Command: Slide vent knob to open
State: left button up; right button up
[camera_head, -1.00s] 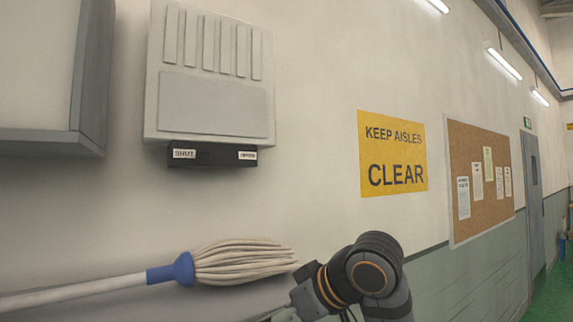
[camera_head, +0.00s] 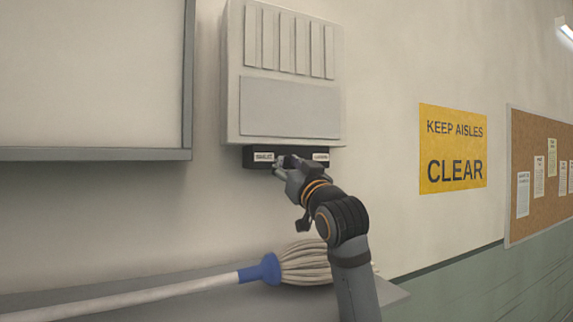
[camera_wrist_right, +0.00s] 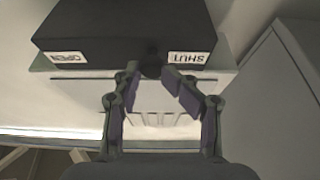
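The vent (camera_head: 290,105) is a pale grey wall unit with upright slats and a black bar (camera_head: 250,160) under it. The bar carries one label at each end, and in the right wrist view (camera_wrist_right: 190,58) they read SHUT and OPEN. A small dark knob (camera_wrist_right: 151,68) sticks out of the bar, nearer the SHUT label. My right gripper (camera_head: 284,164) is at the bar from below right, just beside the SHUT label. In the right wrist view its fingers (camera_wrist_right: 150,76) stand apart on either side of the knob; contact is unclear. My left gripper is out of view.
A mop (camera_head: 305,262) with a blue collar lies across a grey ledge (camera_head: 395,295) below. A framed panel (camera_head: 90,80) hangs left of the vent. A yellow sign (camera_head: 453,148) and a cork board (camera_head: 540,175) are on the wall to the right.

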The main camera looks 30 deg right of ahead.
jog(key=shift+d, duration=0.15)
jog(key=shift+c, duration=1.2)
jog(key=shift+s, duration=0.2)
jog(key=shift+c, duration=1.2)
jog(key=shift+s+d+r, duration=0.1)
grip_shut()
jog(key=b, duration=0.3)
send_near(309, 156)
jog(key=w+r, duration=0.3)
jog(key=shift+w+f, duration=0.1)
jog(key=shift+w, duration=0.1)
jog(key=o, duration=0.6)
grip_release()
jog(key=shift+o, duration=1.1)
jog(key=shift+w+f, duration=0.1)
jog(key=shift+w, duration=0.1)
jog(key=shift+o, duration=0.3)
jog(key=shift+w+d+f, duration=0.15)
jog(key=shift+d+f, duration=0.1)
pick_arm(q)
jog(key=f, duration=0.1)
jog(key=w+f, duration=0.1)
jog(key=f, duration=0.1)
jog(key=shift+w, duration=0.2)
pick_arm(e)
jog(key=shift+a, duration=0.1)
